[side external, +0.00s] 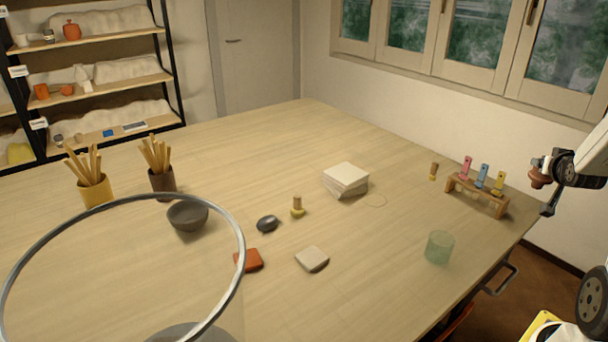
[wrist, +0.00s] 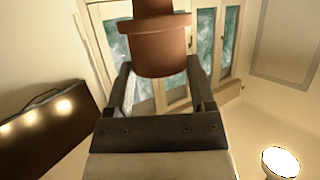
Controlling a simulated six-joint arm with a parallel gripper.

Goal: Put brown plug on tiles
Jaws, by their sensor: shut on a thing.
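The brown plug (side external: 540,177) is held by my gripper (side external: 546,184) at the far right of the side view, in the air beyond the table's right edge. In the wrist view the plug (wrist: 160,48) is a brown stepped cylinder between the two dark fingers of my gripper (wrist: 160,72). My gripper is shut on it. The tiles (side external: 346,180) are a square, cream-white stack near the middle of the table, well to the left of my gripper. The top of the stack looks bare.
A wooden rack (side external: 478,196) with pink, blue and yellow items stands between my gripper and the tiles. A small cork-like piece (side external: 433,171) and a green glass (side external: 439,247) are nearby. A grey bowl (side external: 187,216) and brush pots stand left. A large ring (side external: 243,262) crosses the left foreground.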

